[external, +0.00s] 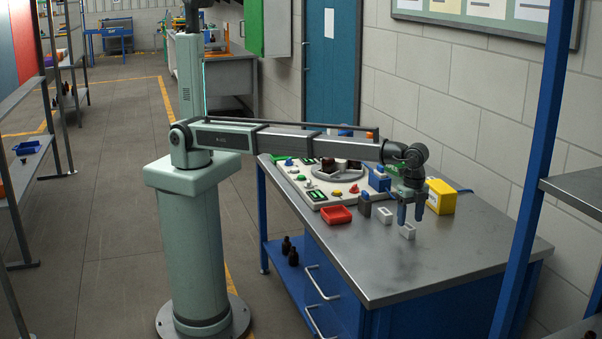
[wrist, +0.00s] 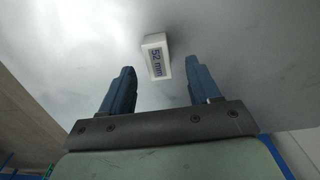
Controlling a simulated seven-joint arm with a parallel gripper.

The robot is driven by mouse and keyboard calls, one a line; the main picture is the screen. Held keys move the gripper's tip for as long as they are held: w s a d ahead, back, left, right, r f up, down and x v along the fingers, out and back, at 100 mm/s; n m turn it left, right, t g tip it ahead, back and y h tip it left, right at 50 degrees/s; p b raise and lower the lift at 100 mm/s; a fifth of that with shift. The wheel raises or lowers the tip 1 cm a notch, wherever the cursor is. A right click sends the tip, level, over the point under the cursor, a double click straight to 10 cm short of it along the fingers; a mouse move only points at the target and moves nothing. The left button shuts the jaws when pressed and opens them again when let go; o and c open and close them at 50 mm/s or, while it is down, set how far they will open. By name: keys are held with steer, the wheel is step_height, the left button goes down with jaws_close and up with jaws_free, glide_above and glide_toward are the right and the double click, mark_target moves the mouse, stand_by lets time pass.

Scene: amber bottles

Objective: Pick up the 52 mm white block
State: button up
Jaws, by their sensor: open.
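The white block (wrist: 156,55) shows in the wrist view with "52 mm" printed on its face. It sits on the metal tabletop beyond the fingertips, roughly between their lines. My gripper (wrist: 160,82) is open, with two blue fingers apart and nothing between them. In the external view my gripper (external: 410,214) points down over the table, close to a white block (external: 407,231) on the tabletop. Another white block (external: 385,215) stands just left of the fingers. The external view is too small to read any label.
A dark blue block (external: 365,204), a red tray (external: 336,215) and a pale board (external: 325,185) with coloured parts lie left of my gripper. A yellow box (external: 440,196) stands behind it on the right. The front right of the metal table (external: 450,262) is clear.

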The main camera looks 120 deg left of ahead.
mark_target(408, 226)
step_height(408, 226, down, 4)
steer(key=shift+s+f, duration=0.1)
steer(key=shift+f, duration=0.05)
steer(key=shift+c, duration=0.2)
steer(key=c, duration=1)
